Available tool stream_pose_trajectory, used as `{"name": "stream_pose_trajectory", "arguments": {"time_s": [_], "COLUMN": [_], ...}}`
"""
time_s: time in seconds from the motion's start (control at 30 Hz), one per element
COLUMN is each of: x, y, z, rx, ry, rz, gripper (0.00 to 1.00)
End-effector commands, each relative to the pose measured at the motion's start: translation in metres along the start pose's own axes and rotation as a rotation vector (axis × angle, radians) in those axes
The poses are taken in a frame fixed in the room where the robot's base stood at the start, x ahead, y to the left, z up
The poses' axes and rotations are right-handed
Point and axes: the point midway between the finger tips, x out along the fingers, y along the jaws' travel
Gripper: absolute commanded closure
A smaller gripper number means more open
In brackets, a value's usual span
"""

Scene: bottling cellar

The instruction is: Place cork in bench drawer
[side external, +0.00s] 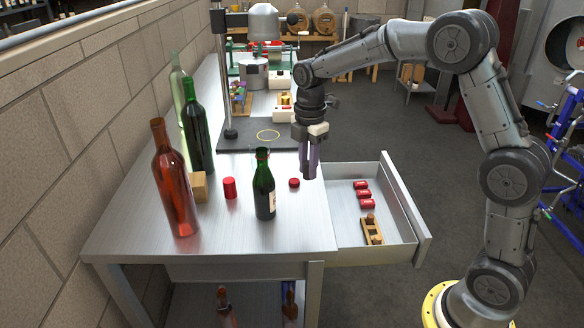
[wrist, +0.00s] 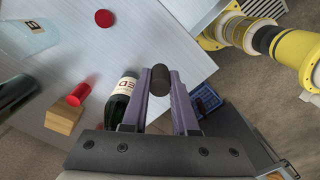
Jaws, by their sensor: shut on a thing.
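My gripper (side external: 309,174) points down above the right edge of the metal bench, beside the open drawer. In the wrist view, its purple fingers (wrist: 160,84) are shut on a dark brown cork (wrist: 160,78) at the fingertips. The cork cannot be made out in the side view, where the fingers hide it. The bench drawer (side external: 345,258) is pulled out to the right of the bench. Inside it lie several red capsules (side external: 363,194) and a small wooden rack (side external: 372,229). The left part of the drawer floor is bare.
A red cylinder (side external: 229,187), a wooden block (side external: 199,187), a red-brown bottle (side external: 174,190) and a taller green bottle (side external: 196,130) are farther left on the bench.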

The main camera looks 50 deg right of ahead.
Motion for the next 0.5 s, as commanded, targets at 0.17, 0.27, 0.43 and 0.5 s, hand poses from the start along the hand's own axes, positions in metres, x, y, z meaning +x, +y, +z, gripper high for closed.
{"name": "stream_pose_trajectory", "arguments": {"time_s": [0.17, 0.27, 0.43, 0.5], "x": [-0.012, -0.015, 0.008, 0.022], "y": [-0.025, -0.033, -0.041, -0.039], "z": [0.001, 0.001, -0.008, -0.013], "rx": [0.000, -0.001, -0.013, 0.057], "ry": [0.000, 0.000, 0.000, -0.001], "rz": [0.002, 0.001, -0.006, -0.006], "gripper": [1.00, 1.00, 1.00, 1.00]}}
